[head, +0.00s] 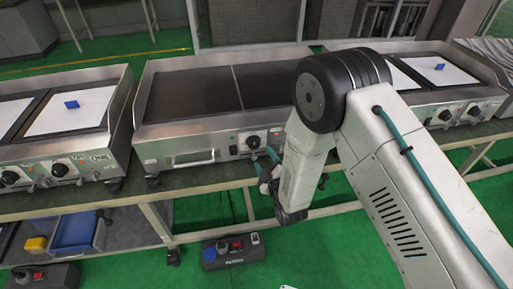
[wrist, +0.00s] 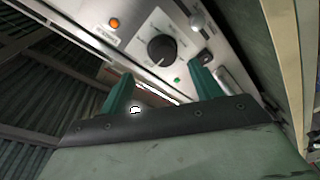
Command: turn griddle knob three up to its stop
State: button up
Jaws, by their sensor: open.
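A black round knob (head: 253,142) sits on the front panel of the middle griddle (head: 190,143). In the wrist view the knob (wrist: 161,49) stands on a pale dial plate, and its pointer direction is too small to read. My gripper (head: 264,162) is just below and in front of this knob in the head view. In the wrist view my gripper (wrist: 163,76) is open, with its two teal fingers apart and the knob beyond their tips, roughly between them. The fingers appear clear of the knob. No number marks any knob. My arm hides the middle griddle's right front.
Griddles with white plates stand at left (head: 72,110) and right (head: 440,70). A bench edge (head: 200,186) runs below; green floor is in front.

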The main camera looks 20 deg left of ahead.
aim_at(256, 146)
jog(key=x, duration=0.7)
jog(key=shift+a+f, duration=0.1)
jog(key=shift+a, duration=0.25)
jog(key=c, duration=1)
